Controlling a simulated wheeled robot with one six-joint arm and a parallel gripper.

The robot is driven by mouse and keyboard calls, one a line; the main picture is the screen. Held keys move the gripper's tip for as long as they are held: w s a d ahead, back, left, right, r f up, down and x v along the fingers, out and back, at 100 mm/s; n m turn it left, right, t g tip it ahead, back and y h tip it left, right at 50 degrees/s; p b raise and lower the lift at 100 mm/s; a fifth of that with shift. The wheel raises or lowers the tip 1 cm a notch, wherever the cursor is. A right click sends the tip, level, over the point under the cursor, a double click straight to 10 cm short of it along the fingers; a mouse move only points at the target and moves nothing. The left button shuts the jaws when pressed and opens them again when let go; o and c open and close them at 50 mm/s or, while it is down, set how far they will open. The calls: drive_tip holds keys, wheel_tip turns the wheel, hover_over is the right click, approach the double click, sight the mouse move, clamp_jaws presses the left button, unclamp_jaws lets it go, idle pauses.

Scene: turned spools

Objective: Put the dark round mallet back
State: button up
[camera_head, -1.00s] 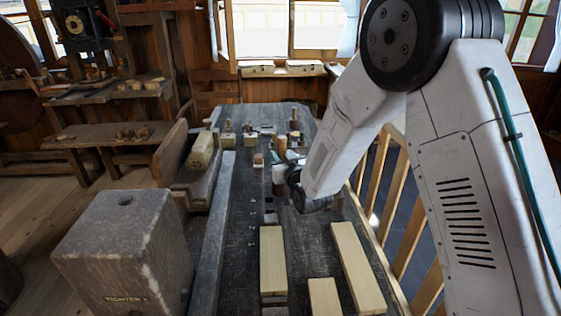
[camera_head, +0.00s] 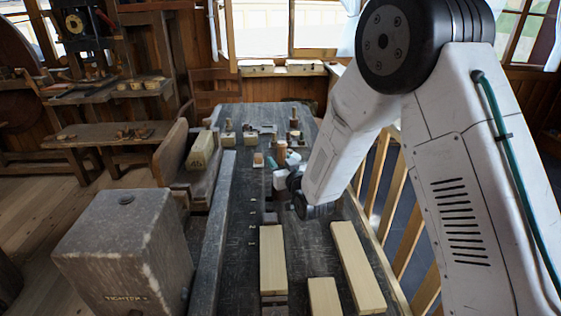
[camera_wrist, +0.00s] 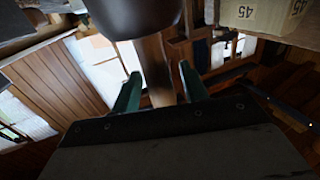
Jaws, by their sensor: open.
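The dark round mallet's head (camera_wrist: 135,14) shows at the top of the wrist view, cut off by the frame edge. Its brown wooden handle (camera_wrist: 153,65) runs down from the head between the two green fingers. My gripper (camera_wrist: 159,72) is open, with a finger on either side of the handle and gaps visible. In the head view my gripper (camera_head: 281,176) is low over the far middle of the bench, partly hidden by my arm. A brown upright piece (camera_head: 281,151) stands just beyond it; I cannot tell whether it is the mallet.
The dark bench (camera_head: 240,255) carries pale boards (camera_head: 272,262) at the near end. Small tools and blocks (camera_head: 250,137) stand at the far end. A block marked 45 (camera_head: 201,150) sits at the left. A large grey block (camera_head: 125,250) stands near left. A wooden railing (camera_head: 377,175) runs along the right.

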drive_tip(key=v, duration=1.1)
